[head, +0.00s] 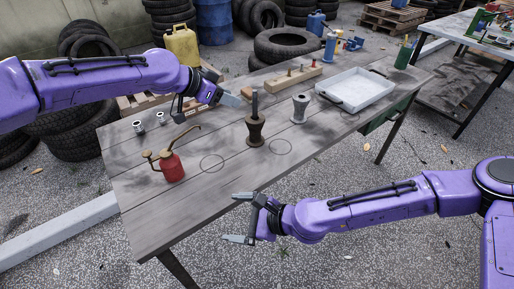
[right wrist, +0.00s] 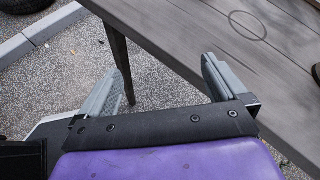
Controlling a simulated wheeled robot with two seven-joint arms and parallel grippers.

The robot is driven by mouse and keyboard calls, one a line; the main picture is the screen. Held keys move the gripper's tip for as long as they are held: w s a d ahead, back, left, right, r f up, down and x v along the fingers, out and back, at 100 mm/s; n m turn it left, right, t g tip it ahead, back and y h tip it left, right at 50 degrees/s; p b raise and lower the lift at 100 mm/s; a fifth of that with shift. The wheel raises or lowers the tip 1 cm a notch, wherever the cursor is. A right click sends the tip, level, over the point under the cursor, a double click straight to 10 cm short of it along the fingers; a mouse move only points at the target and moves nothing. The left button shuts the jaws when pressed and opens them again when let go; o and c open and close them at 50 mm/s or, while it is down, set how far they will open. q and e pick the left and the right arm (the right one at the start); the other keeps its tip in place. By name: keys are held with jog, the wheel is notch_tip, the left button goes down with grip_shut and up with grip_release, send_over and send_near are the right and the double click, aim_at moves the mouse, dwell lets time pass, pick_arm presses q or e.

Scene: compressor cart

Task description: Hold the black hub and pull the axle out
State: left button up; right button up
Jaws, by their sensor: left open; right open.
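The black hub (head: 255,130) stands upright on the wooden table (head: 215,185), near its middle. The dark axle (head: 254,103) stands up out of the top of the hub. My left gripper (head: 232,97) is open and empty, above the table and just left of the axle, apart from it. My right gripper (head: 238,217) is open and empty at the table's front edge, below and left of the hub. In the right wrist view, its two fingers (right wrist: 160,85) are spread with nothing between them. The hub's body is not clearly seen there.
A grey hub (head: 300,108) stands right of the black hub. A red oil can (head: 171,165) stands at the left. A white tray (head: 356,88) and a wooden block with pegs (head: 285,80) lie farther back. Two drawn circles (head: 212,163) on the front tabletop are empty.

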aim_at(255, 117)
jog(key=w+r+m+t+h, duration=0.1)
jog(key=w+m+t, duration=0.1)
jog(key=w, duration=0.3)
jog(key=w+r+m+t+h, duration=0.1)
jog(key=w+m+t, duration=0.2)
jog(key=w, duration=0.2)
jog(key=w+d+r+m+t+h, duration=0.1)
jog(key=w+m+t, duration=0.2)
jog(key=w, duration=0.2)
jog(key=shift+w+d+r+h, duration=0.1)
jog(key=shift+w+r+h, duration=0.2)
jog(key=shift+r+h, duration=0.1)
jog(key=w+d+r+m+t+h, duration=0.1)
jog(key=w+m+t+h, duration=0.1)
jog(key=m, duration=0.1)
jog(key=w+d+r+m+t+h, duration=0.1)
jog(key=w+m+t+h, duration=0.1)
jog(key=m, duration=0.1)
jog(key=w+d+r+m+t+h, duration=0.1)
jog(key=w+m+h, duration=0.1)
jog(key=m+h, duration=0.1)
jog(key=shift+w+d+t, duration=0.1)
jog(key=shift+d+t, duration=0.25)
jog(key=shift+t, duration=0.05)
jog(key=w, duration=1)
jog(key=shift+w+a, duration=0.2)
jog(key=shift+a, duration=0.05)
jog(key=c, duration=1.4)
